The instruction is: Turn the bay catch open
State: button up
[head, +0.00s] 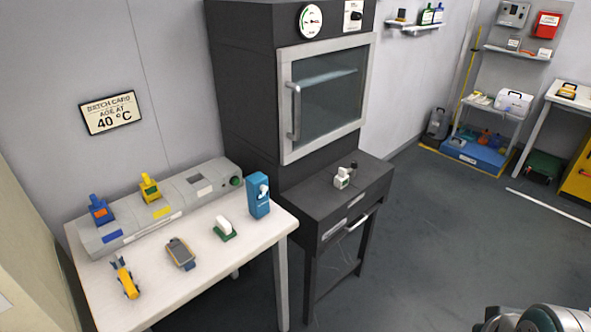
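A long grey bay unit (120,233) lies along the back of the white table. A blue upright piece (99,210) and a yellow upright piece (150,187) stand on it. A blue box (258,197) with a white lever-like part stands at the table's right side. I cannot tell which part is the bay catch. Only a rounded metal part of my arm shows at the bottom right; my gripper's fingers are out of view.
The white table (170,300) also holds a yellow tool (125,279), a handheld device (181,253) and a white block on a green base (223,229). A dark oven cabinet (245,110) with a closed glass door stands right of it. Open floor (440,250) lies farther right.

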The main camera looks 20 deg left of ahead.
aim_at(353, 164)
jog(key=u, duration=0.5)
jog(key=i+l, duration=0.25)
jog(key=i, duration=0.15)
jog(key=i+l, duration=0.2)
jog(key=i, duration=0.25)
jog(key=i+l, duration=0.25)
jog(key=i, duration=0.15)
jog(key=i+l+z, duration=0.1)
jog(key=i, duration=0.35)
jog(key=i+l, duration=0.3)
jog(key=i, duration=0.1)
